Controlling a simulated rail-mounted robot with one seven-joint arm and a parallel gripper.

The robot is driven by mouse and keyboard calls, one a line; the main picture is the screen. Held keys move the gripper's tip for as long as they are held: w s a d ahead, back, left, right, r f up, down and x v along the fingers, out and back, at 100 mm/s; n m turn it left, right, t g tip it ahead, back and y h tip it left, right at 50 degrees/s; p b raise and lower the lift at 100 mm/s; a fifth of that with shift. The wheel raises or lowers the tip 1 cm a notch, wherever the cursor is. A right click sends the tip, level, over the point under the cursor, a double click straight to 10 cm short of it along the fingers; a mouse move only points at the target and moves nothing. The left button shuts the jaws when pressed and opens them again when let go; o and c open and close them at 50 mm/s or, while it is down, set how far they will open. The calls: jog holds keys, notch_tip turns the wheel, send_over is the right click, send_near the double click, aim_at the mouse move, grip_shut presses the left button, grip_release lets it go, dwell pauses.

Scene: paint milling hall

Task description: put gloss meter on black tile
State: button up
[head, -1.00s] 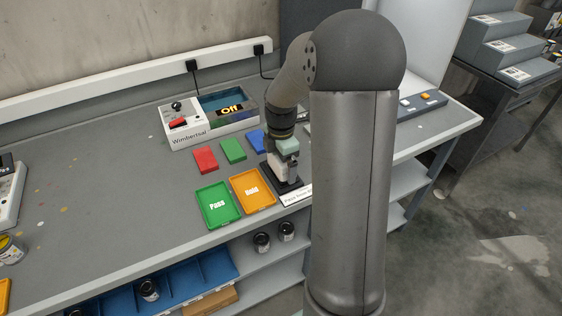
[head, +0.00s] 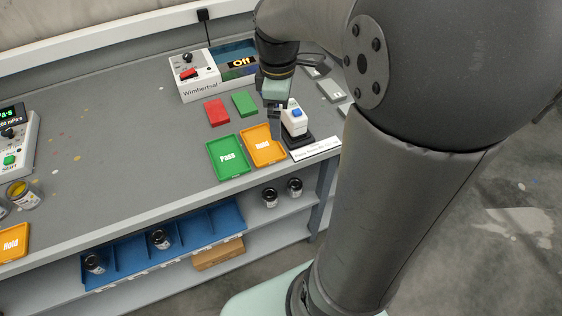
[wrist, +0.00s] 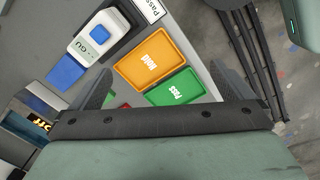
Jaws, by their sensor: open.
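The gloss meter (head: 294,118) is a small white device with a blue button. It stands upright on the black tile (head: 301,141), behind a white label strip at the bench's front edge. In the wrist view the gloss meter (wrist: 94,38) shows at the upper left, its display ending in "GU", with a dark edge of the black tile (wrist: 122,41) beside it. My gripper (head: 276,122) is open and empty, just left of the meter in the head view. In the wrist view its fingers (wrist: 163,86) are spread, with the meter outside the gap between them.
An orange Hold tray (head: 264,158) and a green Pass tray (head: 224,170) lie left of the tile. Red (head: 216,112) and green (head: 245,104) blocks lie behind them. A Wimbertsaf box (head: 197,84) stands at the back. The bench's left-middle is clear.

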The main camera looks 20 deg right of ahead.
jog(key=s+a+f+m, duration=0.2)
jog(key=s+a+m, duration=0.1)
jog(key=s+m, duration=0.2)
jog(key=s+a+f+m, duration=0.2)
jog(key=s+a+m, duration=0.2)
jog(key=s, duration=0.6)
jog(key=shift+f+m, duration=0.3)
jog(key=shift+m, duration=0.8)
jog(key=shift+w, duration=0.1)
